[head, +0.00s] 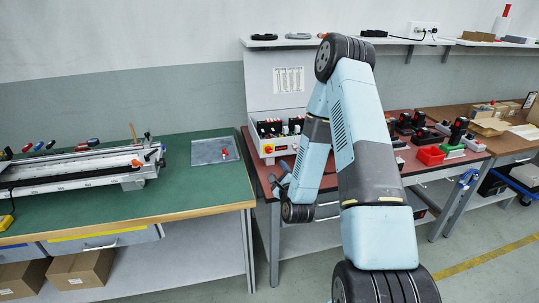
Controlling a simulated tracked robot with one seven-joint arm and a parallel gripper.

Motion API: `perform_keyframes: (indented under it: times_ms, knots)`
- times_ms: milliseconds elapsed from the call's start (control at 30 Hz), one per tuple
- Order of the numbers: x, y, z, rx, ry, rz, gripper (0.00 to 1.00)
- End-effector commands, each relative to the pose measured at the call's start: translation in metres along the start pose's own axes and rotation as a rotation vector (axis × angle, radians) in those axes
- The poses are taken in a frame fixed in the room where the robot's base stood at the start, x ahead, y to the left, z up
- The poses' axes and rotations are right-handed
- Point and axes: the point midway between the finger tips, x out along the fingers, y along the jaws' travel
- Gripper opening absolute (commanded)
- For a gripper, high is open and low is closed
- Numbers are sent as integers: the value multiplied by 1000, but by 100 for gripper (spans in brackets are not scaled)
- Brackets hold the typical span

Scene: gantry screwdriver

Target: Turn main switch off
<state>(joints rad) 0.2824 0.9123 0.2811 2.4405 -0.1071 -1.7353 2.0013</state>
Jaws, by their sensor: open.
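A white control box (283,146) stands at the left end of the red-brown workbench, with black and red parts on its top. A small red knob on a yellow patch, which looks like the main switch (268,149), sits on its front face. Its on or off position is too small to tell. My gripper (277,181) is in front of the bench edge, below and slightly right of the switch and apart from it. It is open and appears empty. My arm crosses the middle of the view and hides part of the bench.
A green workbench (95,205) stands at left with a long metal rail fixture (80,168) and a grey mat (214,151). A wall shelf (280,43) runs above. Red bins (430,155) and tools lie right of my arm. A gap separates the benches.

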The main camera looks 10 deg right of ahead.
Motion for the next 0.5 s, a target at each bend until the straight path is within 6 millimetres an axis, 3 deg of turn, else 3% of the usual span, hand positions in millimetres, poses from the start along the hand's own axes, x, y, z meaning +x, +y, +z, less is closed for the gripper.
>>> perform_keyframes:
  times_ms: [167, 500]
  knots:
    - [14, 0, 0, 6, -3, -4, 58]
    - [72, 0, 0, 4, -3, -5, 58]
